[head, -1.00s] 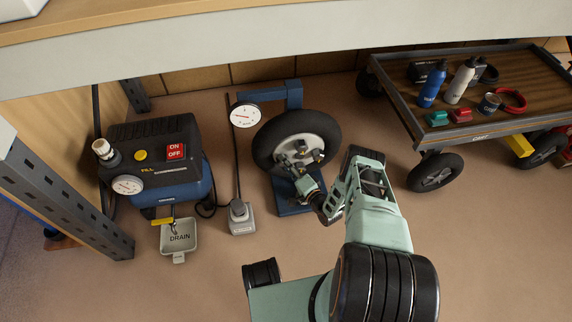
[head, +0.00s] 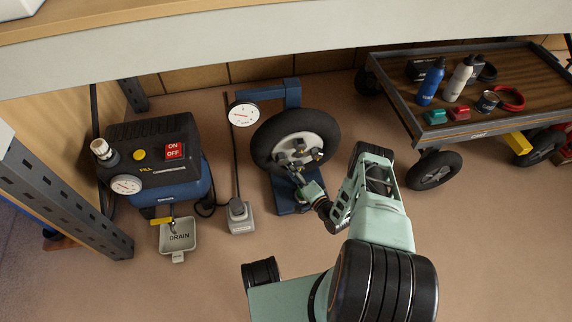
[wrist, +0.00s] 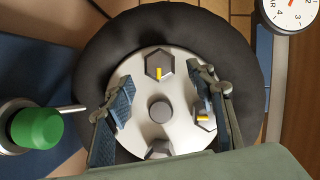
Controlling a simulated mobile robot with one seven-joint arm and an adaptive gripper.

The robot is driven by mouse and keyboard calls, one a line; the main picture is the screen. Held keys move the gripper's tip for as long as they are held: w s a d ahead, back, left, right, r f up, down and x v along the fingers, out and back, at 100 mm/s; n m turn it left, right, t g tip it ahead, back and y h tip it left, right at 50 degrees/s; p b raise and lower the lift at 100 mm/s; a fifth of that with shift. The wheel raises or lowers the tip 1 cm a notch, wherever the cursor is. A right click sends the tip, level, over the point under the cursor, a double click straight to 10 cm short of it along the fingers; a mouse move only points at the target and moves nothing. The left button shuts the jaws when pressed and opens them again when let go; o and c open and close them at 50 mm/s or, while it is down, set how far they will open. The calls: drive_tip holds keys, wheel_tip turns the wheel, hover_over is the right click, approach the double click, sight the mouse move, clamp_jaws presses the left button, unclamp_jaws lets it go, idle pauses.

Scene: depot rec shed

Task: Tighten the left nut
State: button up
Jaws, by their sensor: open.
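The wheel (head: 333,130) has a black tyre and a pale hub, and stands upright in a blue stand (head: 284,200). In the wrist view, the hub (wrist: 140,72) carries a top nut (wrist: 159,66) and a right nut (wrist: 204,119), both with yellow marks. A bottom nut (wrist: 160,149) is partly hidden by my gripper body. Any nut at the hub's left is hidden behind a finger. My gripper (wrist: 164,97) is open, its fingers spread at either side of the hub centre, with nothing between them held. In the head view, my gripper (head: 297,174) is at the wheel's lower front.
A round gauge (head: 244,115) stands left of the wheel. A compressor (head: 155,160) and drain tray (head: 179,236) are further left. A cart (head: 470,132) with bottles stands at the right. A shelf edge (head: 280,50) crosses above. A green-capped object (wrist: 38,128) is at left in the wrist view.

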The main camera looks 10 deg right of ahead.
drive_tip(key=shift+v, duration=1.5)
drive_tip(key=shift+r, duration=0.1)
